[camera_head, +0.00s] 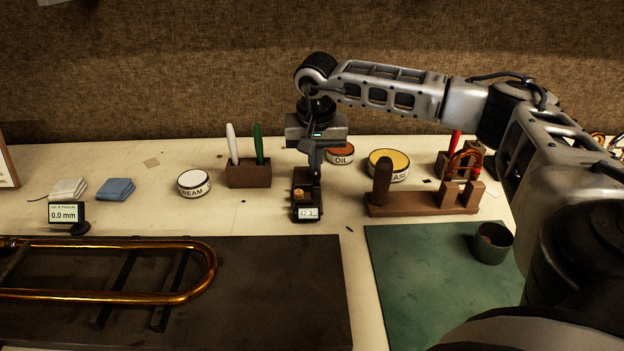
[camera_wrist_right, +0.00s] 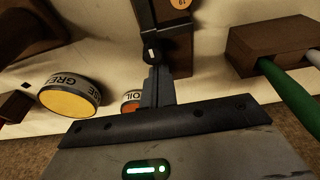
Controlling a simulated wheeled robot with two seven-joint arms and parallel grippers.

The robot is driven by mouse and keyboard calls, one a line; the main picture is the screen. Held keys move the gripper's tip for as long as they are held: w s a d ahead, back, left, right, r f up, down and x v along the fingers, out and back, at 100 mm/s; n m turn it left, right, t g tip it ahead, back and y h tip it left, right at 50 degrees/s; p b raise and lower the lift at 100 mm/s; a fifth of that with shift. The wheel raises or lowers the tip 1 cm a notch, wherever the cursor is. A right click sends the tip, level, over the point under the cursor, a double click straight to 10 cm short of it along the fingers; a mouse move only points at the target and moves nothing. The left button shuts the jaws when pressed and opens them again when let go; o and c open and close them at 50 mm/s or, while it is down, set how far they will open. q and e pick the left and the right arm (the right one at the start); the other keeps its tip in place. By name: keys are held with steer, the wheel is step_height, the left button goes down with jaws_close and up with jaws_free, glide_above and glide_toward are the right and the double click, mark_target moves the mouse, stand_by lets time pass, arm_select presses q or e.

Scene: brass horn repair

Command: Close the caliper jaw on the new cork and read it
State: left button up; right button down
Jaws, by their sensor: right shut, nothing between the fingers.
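The caliper (camera_head: 306,200) is a small dark block device on the bench, below my right gripper. A tan cork (camera_head: 300,192) sits in it, and a small lit display on its front (camera_head: 308,213) shows digits too blurred to read surely. In the right wrist view, the dark caliper body (camera_wrist_right: 178,50) lies beyond the fingers, with a round orange-tan piece, probably the cork (camera_wrist_right: 180,4), at the top edge. My right gripper (camera_head: 316,182) points down, shut and empty, at the caliper's right side; whether it touches is unclear. Its fingers also show in the wrist view (camera_wrist_right: 151,58). My left gripper is out of view.
A separate readout (camera_head: 66,212) shows 0.0 mm at left. A wooden stand (camera_head: 420,204) is close right. A brass slide (camera_head: 120,243) lies on the dark mat.

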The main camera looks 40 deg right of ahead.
mark_target(316, 173)
steer(key=shift+s+a, duration=1.15)
steer(key=shift+s, duration=0.2)
stand_by(1.2)
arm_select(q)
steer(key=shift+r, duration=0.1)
arm_select(e)
steer(key=shift+w+d, duration=0.35)
steer(key=shift+w, duration=0.1)
stand_by(0.3)
